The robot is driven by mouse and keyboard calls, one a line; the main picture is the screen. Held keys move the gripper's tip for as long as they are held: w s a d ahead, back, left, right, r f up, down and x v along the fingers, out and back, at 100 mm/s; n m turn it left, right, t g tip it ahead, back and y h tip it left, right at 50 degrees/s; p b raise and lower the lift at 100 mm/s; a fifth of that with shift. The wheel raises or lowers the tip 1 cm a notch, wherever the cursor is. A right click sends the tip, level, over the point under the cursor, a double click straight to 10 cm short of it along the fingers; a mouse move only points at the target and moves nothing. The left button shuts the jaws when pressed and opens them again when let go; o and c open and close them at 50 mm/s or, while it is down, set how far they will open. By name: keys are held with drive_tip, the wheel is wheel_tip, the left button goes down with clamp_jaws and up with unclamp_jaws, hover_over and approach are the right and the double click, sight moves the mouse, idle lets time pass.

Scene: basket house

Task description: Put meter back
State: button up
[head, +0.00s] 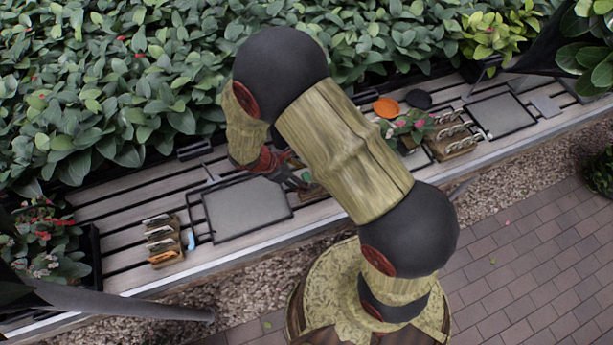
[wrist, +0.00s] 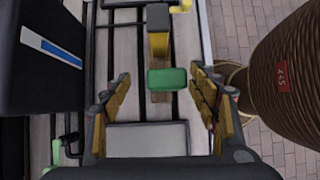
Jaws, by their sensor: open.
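In the wrist view a small green block-like piece (wrist: 166,79) lies between my open fingers, with a gap on each side. It may be the meter's head, but I cannot tell for sure. A brown wooden piece (wrist: 160,97) shows just below it, and a yellow piece with a dark top (wrist: 158,42) stands beyond it. In the head view my gripper (head: 298,180) is low over the slatted bench, just right of a grey framed panel (head: 245,208). My arm hides part of the bench there.
The slatted bench (head: 130,199) runs along a leafy hedge (head: 100,80). A wooden rack of tools (head: 163,241) stands at left, another rack (head: 451,139) at right. An orange disc (head: 386,107) and a black disc (head: 418,99) lie at the back. A large woven brown vessel (wrist: 278,70) is close on the right.

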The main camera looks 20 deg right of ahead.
drive_tip(key=v, duration=0.9)
drive_tip(key=shift+a+r, duration=0.2)
drive_tip(key=shift+r, duration=0.15)
drive_tip(key=s+r+m+g+y, duration=0.1)
drive_tip(key=s+r+m+y, duration=0.25)
drive_tip(key=s+m, duration=0.35)
drive_tip(key=s+d+r+m+t+y+b, duration=0.1)
drive_tip(key=s+d+r+m+t+b, duration=0.1)
drive_tip(key=r, duration=0.4)
drive_tip(key=s+d+r+m+t+y+b, duration=0.1)
drive_tip(key=s+d+r+m+t+b, duration=0.1)
drive_tip(key=r+m, duration=0.3)
drive_tip(key=s+d+r+m+t+y+b, duration=0.1)
drive_tip(key=s+d+r+m+t+b, duration=0.1)
drive_tip(key=r, duration=0.6)
drive_tip(key=shift+s+d+m+t+b, duration=0.4)
drive_tip(key=shift+s+d+m+b, duration=0.25)
drive_tip(key=shift+m, duration=0.25)
drive_tip(key=shift+d+y, duration=0.15)
drive_tip(key=shift+y, duration=0.1)
